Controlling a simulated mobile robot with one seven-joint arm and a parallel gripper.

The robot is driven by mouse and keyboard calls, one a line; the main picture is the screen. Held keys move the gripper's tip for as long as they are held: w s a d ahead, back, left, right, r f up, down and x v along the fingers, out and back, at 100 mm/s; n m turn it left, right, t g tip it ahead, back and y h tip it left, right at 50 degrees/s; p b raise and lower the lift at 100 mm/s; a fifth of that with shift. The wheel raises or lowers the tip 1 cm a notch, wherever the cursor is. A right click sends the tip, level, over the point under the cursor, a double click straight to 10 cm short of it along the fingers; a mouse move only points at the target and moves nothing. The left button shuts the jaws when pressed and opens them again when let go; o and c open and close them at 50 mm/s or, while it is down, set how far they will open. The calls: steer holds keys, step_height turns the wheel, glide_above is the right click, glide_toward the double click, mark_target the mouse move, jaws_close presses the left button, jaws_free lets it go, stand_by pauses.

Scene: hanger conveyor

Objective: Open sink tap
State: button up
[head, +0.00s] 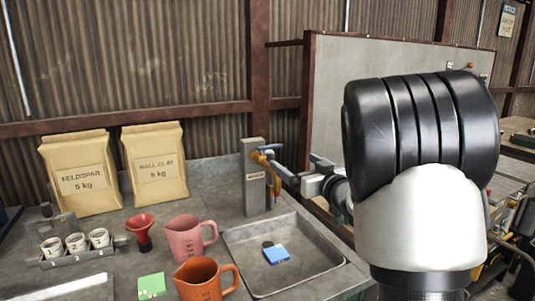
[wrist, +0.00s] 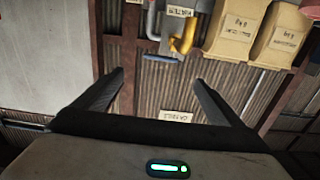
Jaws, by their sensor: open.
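The sink tap is a yellow spout (head: 262,160) on a grey upright post (head: 254,190) behind the sink basin (head: 235,250). In the wrist view, the picture is turned over and the yellow spout (wrist: 183,40) shows beside a WATER label (wrist: 180,12). A thin blue bar (wrist: 162,58), apparently the tap's lever, lies just beyond my fingertips, between them in the picture. My gripper (wrist: 159,77) is open and empty, with its fingers spread toward the tap. In the head view, my gripper is just right of the tap; contact cannot be told.
A blue sponge-like block (head: 276,254) lies in the basin. A pink jug (head: 184,238), an orange jug (head: 202,281), a red funnel (head: 140,228) and small numbered cups (head: 75,243) stand left. Two paper sacks (head: 155,165) stand behind. A grey panel (head: 340,85) rises behind my arm.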

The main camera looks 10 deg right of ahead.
mark_target(271, 147)
steer(key=x, duration=1.7)
steer(key=shift+a, duration=0.1)
steer(key=shift+c, duration=0.2)
steer(key=c, duration=1.4)
steer(key=shift+c, duration=0.3)
